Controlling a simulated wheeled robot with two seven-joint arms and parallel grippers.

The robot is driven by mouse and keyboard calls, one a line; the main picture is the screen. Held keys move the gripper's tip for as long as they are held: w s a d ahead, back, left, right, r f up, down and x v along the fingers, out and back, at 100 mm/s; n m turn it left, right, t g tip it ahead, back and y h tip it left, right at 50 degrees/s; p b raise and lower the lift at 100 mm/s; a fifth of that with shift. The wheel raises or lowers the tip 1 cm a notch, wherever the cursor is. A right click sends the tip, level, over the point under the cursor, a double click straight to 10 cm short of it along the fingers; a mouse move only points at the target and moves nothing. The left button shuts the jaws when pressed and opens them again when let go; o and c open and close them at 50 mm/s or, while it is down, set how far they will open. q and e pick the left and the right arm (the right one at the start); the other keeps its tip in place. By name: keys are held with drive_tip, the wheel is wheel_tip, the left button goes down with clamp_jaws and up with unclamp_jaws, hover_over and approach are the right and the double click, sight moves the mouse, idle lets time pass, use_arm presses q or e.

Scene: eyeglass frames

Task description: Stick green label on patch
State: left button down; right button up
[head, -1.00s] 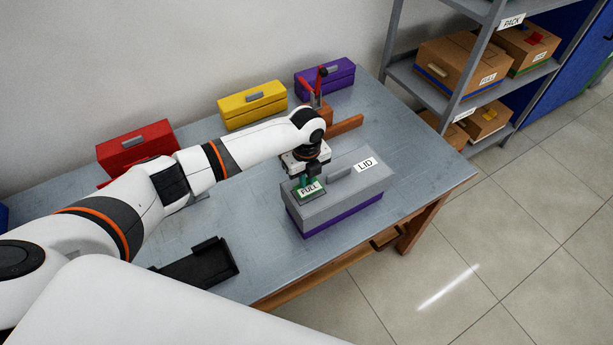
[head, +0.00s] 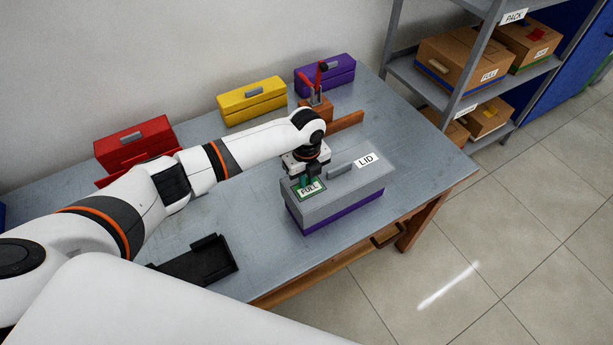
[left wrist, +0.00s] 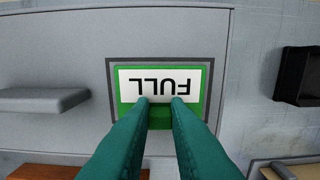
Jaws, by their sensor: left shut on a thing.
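The green label (head: 309,191), with a white field reading FULL, is on the left part of the grey lid (head: 356,176) of the box with a purple base. In the left wrist view the label (left wrist: 200,104) sits inside the dark-edged patch (left wrist: 109,84), with the patch border showing around it, slightly uneven. My left gripper (head: 303,181) points down over the label; its teal fingers (left wrist: 160,101) are shut on the label's raised green tab. The label appears flat against or very close to the patch; contact cannot be told. My right gripper is out of view.
A grey handle (head: 341,168) and a LID tag (head: 367,160) are on the lid. A black tray (head: 196,264) lies at the table's front. Red (head: 134,146), yellow (head: 252,101) and purple (head: 325,75) boxes stand along the wall. A shelf (head: 463,106) with cartons stands right.

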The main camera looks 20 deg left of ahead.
sight(307, 181)
use_arm(q)
drive_tip(key=c, duration=1.3)
unclamp_jaws()
drive_tip(key=shift+r, duration=0.1)
drive_tip(key=shift+r+p, duration=3.3)
drive_tip(key=shift+r, duration=0.15)
drive_tip(key=shift+s+f, duration=0.1)
drive_tip(key=shift+f, duration=0.05)
